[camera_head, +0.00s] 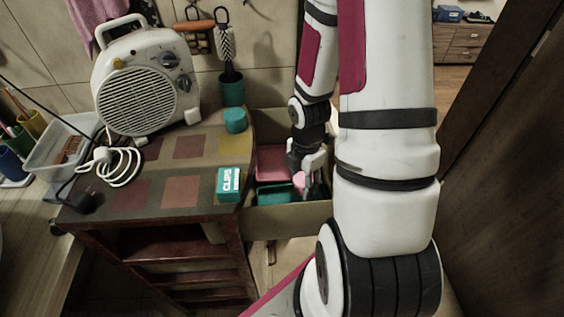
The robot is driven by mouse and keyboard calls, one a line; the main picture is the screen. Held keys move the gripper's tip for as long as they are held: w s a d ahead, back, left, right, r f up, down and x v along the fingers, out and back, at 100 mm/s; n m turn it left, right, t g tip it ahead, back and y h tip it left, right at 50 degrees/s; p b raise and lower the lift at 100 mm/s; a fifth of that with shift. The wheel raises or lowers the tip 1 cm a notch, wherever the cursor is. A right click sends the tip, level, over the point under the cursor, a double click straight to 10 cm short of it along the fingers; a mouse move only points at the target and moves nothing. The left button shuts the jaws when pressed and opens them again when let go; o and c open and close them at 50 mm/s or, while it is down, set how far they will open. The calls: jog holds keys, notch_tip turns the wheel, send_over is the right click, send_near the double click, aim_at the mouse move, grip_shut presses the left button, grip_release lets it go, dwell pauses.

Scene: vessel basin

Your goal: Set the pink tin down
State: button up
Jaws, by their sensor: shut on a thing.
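My gripper (305,176) is low over an open drawer-like box (289,222) at the right of the cabinet. It is shut on a small pink thing, which I take to be the pink tin (299,182); it shows only in part between the fingers. The tin is over or in the box, near a teal container (272,195) and a pink container (272,162). I cannot tell whether the tin touches anything below it. My arm hides the right side of the box.
A teal box labelled clips (229,184) stands at the cabinet top's right edge, with a teal round tin (235,120) behind it. A white fan heater (146,82), a coiled white cable (112,164) and a clear bin (62,141) are at left. A dark wooden door (510,190) is at right.

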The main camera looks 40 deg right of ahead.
send_over(280, 165)
jog(key=shift+s+f+b, duration=0.2)
jog(key=shift+f+b, duration=0.1)
jog(key=shift+f, duration=0.35)
jog(key=shift+w, duration=0.15)
jog(key=shift+f, duration=1.75)
jog(key=shift+f, duration=0.15)
jog(key=o, duration=0.9)
jog(key=shift+c, duration=0.2)
